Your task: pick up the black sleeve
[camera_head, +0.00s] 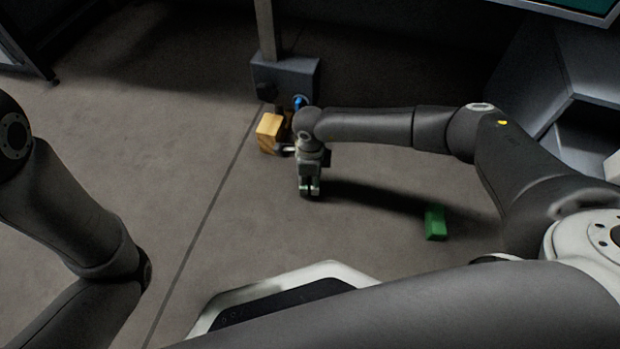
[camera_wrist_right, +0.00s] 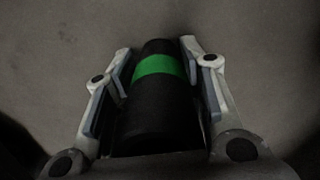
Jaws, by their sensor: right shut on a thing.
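The black sleeve (camera_wrist_right: 158,115) is a dark cylinder with a green band around it. In the right wrist view it lies lengthwise between the two fingers of my right gripper (camera_wrist_right: 160,75), which is shut on it. In the head view my right gripper (camera_head: 310,190) points down over the grey floor near the middle. The sleeve is hard to make out there, with only a small greenish patch at the fingers. My left arm shows at the left of the head view, but its gripper is out of the picture.
A green block (camera_head: 435,223) lies on the floor to the right of my right gripper. A wooden block (camera_head: 269,128), a small blue thing (camera_head: 299,101) and a grey box on a post (camera_head: 286,76) stand just behind. Grey shelving (camera_head: 570,85) is at right. Floor at left is clear.

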